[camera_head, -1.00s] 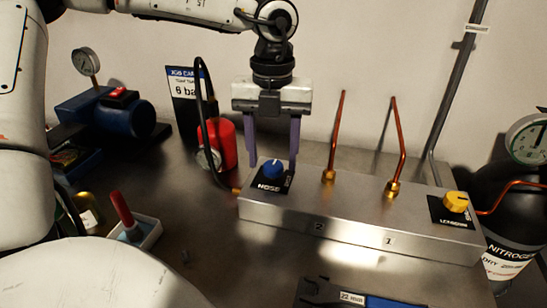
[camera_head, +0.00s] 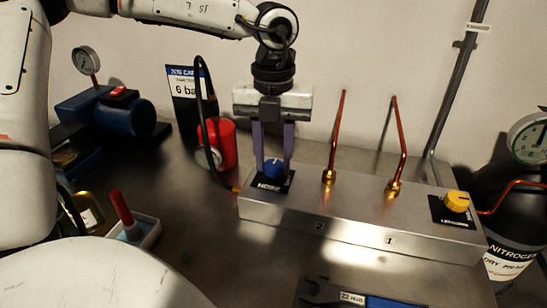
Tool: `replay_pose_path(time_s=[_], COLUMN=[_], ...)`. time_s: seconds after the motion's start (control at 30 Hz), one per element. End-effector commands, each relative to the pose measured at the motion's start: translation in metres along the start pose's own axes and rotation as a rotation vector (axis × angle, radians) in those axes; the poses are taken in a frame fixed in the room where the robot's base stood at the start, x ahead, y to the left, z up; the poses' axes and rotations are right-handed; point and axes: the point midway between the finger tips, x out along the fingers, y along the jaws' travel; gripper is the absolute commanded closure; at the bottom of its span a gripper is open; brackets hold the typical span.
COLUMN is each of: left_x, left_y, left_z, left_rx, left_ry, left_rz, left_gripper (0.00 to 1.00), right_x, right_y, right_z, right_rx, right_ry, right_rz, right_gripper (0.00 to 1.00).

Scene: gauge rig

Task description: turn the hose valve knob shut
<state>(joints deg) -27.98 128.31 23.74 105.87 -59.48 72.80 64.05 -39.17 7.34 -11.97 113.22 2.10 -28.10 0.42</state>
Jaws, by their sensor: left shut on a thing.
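The blue hose valve knob (camera_head: 273,169) sits on a black label plate marked HOSE (camera_head: 272,185) at the left end of the metal manifold block (camera_head: 340,218). My left gripper (camera_head: 273,162) points straight down over it. Its two purple-grey fingers stand on either side of the knob, shut on it. The knob's pointer mark is hard to make out between the fingers. My right gripper does not show.
A yellow knob (camera_head: 456,202) is at the block's right end. Two copper tubes (camera_head: 336,135) (camera_head: 399,150) rise from the block. A red cylinder (camera_head: 222,145) with a black hose (camera_head: 203,105) stands close left of my gripper. A wrench (camera_head: 322,292) lies in front.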

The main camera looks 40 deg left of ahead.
Motion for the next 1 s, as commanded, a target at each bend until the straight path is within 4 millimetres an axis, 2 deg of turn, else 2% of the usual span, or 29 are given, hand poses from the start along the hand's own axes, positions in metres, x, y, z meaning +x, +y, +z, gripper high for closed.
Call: replay_pose_path(time_s=[0.27,1.0], left_x=[0.002,0.0], left_y=[0.0,0.0], left_z=[0.001,0.0], left_rx=[0.169,0.867], left_ry=[-0.002,0.001], left_rz=[0.002,0.002], left_gripper=[0.92,0.92], right_x=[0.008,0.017], right_y=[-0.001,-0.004], right_z=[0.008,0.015], right_rx=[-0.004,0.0], right_ry=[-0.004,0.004], right_rz=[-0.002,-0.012], right_gripper=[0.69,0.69])
